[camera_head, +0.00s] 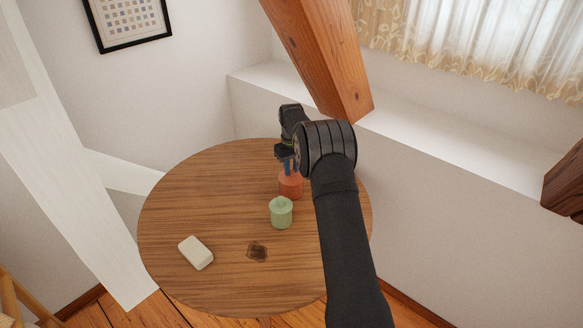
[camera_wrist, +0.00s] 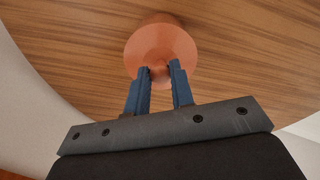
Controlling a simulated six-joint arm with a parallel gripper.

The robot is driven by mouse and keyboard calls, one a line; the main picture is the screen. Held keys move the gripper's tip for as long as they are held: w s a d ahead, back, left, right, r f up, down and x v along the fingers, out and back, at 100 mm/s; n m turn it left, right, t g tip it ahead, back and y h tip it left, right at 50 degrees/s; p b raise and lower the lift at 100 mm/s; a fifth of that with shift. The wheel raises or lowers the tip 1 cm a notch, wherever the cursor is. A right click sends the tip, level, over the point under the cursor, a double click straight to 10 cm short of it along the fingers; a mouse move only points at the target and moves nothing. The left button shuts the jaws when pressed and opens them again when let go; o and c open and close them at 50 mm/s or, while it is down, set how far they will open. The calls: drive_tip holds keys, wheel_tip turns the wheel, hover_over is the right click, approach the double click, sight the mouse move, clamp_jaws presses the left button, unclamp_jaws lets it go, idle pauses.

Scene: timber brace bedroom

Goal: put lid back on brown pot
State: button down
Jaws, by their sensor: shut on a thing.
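The orange-brown pot (camera_head: 291,189) stands upright toward the back right of the round wooden table, partly behind my arm. My gripper (camera_head: 290,168) is directly above it, pointing down. In the wrist view, my blue fingers (camera_wrist: 160,73) are shut on the small knob of an orange-brown lid (camera_wrist: 160,42). The lid looks round and covers what is below it. It appears to be at the pot's top, but I cannot tell whether it rests fully on the rim.
A green lidded pot (camera_head: 281,213) stands close in front of the brown pot. A white block (camera_head: 196,253) and a dark brown flat patch or piece (camera_head: 257,252) are nearer on the table (camera_head: 190,200). A timber brace (camera_head: 325,60) slants down behind my arm.

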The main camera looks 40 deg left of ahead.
idle(0.4)
drive_tip(key=c, duration=0.7)
unclamp_jaws()
drive_tip(key=shift+r, duration=3.5)
clamp_jaws()
drive_tip(key=shift+f, duration=0.15)
